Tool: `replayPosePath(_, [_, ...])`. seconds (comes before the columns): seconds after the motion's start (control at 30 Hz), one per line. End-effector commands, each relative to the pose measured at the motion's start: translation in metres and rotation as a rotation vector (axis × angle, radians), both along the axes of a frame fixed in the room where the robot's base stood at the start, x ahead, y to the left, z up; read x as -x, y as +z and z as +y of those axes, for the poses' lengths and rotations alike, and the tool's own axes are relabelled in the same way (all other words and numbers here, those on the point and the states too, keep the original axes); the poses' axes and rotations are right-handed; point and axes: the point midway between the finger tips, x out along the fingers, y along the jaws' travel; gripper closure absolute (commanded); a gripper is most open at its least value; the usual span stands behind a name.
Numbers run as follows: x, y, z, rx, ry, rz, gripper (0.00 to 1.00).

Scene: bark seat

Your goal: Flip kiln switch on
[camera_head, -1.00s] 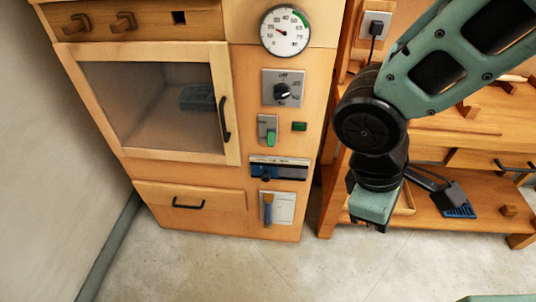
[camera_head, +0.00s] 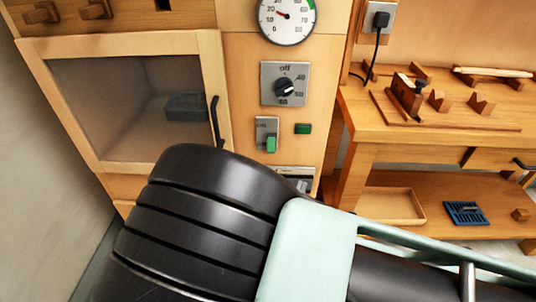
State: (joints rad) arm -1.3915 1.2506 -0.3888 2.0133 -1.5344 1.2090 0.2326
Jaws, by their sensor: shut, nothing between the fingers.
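The kiln switch (camera_head: 267,134) is a grey plate on the kiln's wooden front, with a green lever (camera_head: 271,144) at its lower right. The small lettering on the plate is too unclear to read. A dark green lamp (camera_head: 303,128) sits just right of it and looks unlit. My large dark arm joint and pale green link fill the lower middle of the view, below the switch. My gripper is not visible; my arm hides the area below the switch. I cannot tell how far the gripper is from the lever.
Above the switch are a dial knob (camera_head: 284,88) and a round gauge (camera_head: 287,15). A glass door (camera_head: 130,100) with a black handle (camera_head: 216,122) is to the left. A wooden workbench (camera_head: 450,135) with tools stands right. A panel (camera_head: 294,174) below is mostly covered.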

Motion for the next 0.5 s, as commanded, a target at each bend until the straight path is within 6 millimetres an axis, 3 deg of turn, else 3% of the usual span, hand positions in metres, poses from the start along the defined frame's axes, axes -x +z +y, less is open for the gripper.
replayPosePath(0.03, [-0.002,-0.013,0.014,0.048,0.077,-0.026,1.0])
replayPosePath(0.2, [-0.003,-0.028,0.051,0.145,0.259,-0.086,1.0])
replayPosePath(0.5, [-0.002,-0.032,0.066,0.181,0.333,-0.109,1.0])
